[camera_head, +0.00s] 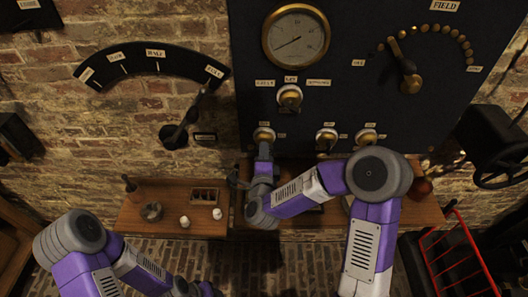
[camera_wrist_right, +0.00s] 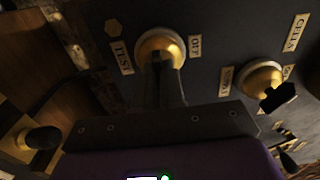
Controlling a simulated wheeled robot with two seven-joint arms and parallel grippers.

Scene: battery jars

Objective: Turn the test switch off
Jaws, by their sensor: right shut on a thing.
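The test switch (camera_head: 264,133) is a round brass-based switch at the lower left of the dark panel. In the right wrist view its brass base (camera_wrist_right: 148,42) sits between a TEST label (camera_wrist_right: 122,57) and an OFF label (camera_wrist_right: 195,46). My right gripper (camera_head: 264,149) is at this switch. In the wrist view its dark fingers (camera_wrist_right: 162,72) are shut on the switch's lever and hide most of it, so I cannot tell its exact angle.
Other brass switches (camera_head: 327,137) (camera_head: 366,136) stand to the right, with one (camera_head: 289,97) above. A round gauge (camera_head: 296,35) and a lever dial (camera_head: 411,84) are higher. A wooden shelf (camera_head: 150,221) with small white jars (camera_head: 217,213) lies below. A handwheel (camera_head: 503,165) is at right.

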